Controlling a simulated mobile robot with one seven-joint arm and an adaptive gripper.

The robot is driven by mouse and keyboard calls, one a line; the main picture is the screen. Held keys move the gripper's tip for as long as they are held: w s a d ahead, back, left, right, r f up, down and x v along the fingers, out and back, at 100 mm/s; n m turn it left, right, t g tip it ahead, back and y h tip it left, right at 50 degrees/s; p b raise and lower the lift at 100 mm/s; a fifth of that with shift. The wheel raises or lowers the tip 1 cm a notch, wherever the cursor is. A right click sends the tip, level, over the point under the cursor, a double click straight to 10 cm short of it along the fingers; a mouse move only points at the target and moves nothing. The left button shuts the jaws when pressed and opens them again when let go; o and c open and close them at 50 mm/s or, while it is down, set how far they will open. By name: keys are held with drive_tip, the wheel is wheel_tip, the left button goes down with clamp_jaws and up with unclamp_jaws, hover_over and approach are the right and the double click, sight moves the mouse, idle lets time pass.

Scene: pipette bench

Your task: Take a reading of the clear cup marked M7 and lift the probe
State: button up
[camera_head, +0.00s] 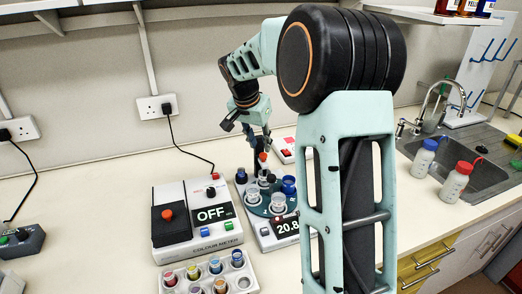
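My gripper (262,143) points down over a teal round holder (262,209), just above an orange-topped upright piece (263,158) that may be the probe. Whether its fingers hold that piece is too small to tell. Clear cups stand in the holder, one at the front left (253,196) and one at the front right (278,203). Blue-topped pieces (289,184) stand there too. No M7 mark is legible on any cup. The meter under the holder has a display (286,228) that reads about 20.8; my arm partly hides its right side.
A colour meter (202,231) showing OFF stands just left of the holder. A white rack (243,284) of several coloured vials lies in front. A white box with a red switch (285,153) is behind. Two capped bottles (456,183) stand by the sink (478,172) at right.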

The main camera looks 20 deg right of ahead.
sight(263, 154)
drive_tip(key=x, duration=0.5)
clamp_jaws()
